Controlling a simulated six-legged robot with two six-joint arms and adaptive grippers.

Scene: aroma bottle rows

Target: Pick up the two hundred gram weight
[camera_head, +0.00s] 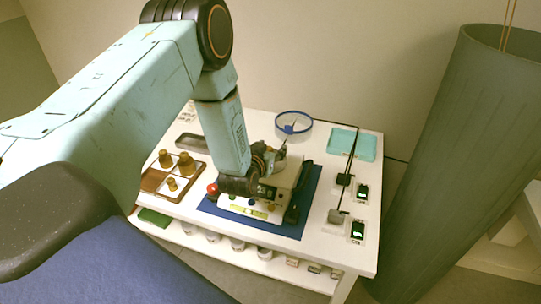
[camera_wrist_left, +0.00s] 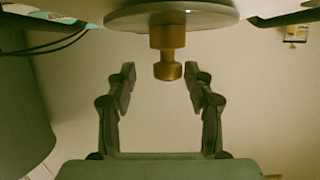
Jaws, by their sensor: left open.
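In the left wrist view a brass knobbed weight (camera_wrist_left: 167,70) stands on a round pale pan (camera_wrist_left: 120,20), its knob towards my gripper. No mass marking is readable on it. My left gripper (camera_wrist_left: 159,74) is open, with one finger on each side of the knob end and clear gaps between. In the head view my left gripper (camera_head: 268,160) is over the white balance (camera_head: 245,208), and this weight is hidden there. Several other brass weights (camera_head: 187,163) stand on a brown tray (camera_head: 152,183) at the left. My right gripper is not in view.
The balance stands on a blue mat (camera_head: 309,206) on a white table (camera_head: 365,260). A blue-rimmed round dish (camera_head: 293,123) is behind it. A thin stand (camera_head: 343,180), small dark devices (camera_head: 357,230) and a teal sheet (camera_head: 352,145) are at the right.

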